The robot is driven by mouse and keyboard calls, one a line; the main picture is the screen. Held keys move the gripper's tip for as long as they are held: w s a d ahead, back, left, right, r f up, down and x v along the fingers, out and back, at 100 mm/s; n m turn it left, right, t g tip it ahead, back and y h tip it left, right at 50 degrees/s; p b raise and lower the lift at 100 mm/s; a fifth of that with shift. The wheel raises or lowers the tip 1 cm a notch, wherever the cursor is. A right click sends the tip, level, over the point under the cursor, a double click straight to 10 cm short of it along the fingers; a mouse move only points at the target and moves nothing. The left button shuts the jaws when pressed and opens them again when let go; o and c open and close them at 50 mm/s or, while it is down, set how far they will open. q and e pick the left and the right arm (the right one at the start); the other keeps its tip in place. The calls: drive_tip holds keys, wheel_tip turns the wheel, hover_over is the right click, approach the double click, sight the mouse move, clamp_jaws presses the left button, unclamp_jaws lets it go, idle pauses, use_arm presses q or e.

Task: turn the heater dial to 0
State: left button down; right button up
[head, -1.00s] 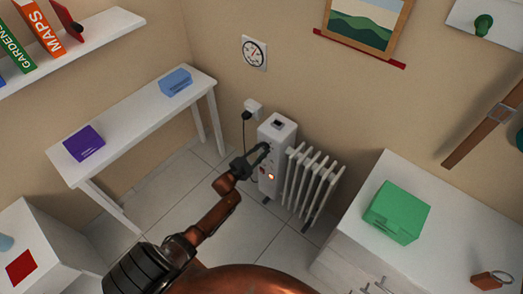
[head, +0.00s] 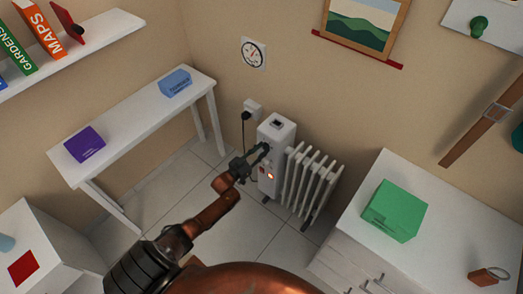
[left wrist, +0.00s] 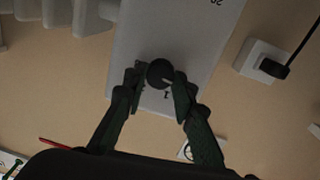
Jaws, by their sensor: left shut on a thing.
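The white heater (head: 277,138) stands on the floor against the back wall, with ribbed fins on its right and a lit orange-red lamp low on its front panel. My left gripper (head: 264,149) reaches the upper part of that panel. In the left wrist view the dark round heater dial (left wrist: 159,73) sits between the fingers of my left gripper (left wrist: 155,86), which are shut on it. A small "1" shows beside the dial, and "20" shows near the panel's far end. In the head view the gripper hides the dial. My right gripper is not in view.
A plugged-in cord hangs from a wall socket (head: 253,107) left of the heater. A white bench (head: 130,125) with a purple box and a blue box stands at left. A white cabinet (head: 365,225) with a green box stands at right.

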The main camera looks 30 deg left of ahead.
use_arm(q)
drive_tip(key=shift+f+n, duration=0.1)
drive_tip(key=shift+n, duration=0.8)
drive_tip(key=c, duration=1.6)
unclamp_jaws()
drive_tip(key=s+a, duration=0.1)
drive_tip(key=s, duration=1.1)
drive_tip(key=shift+a, duration=0.35)
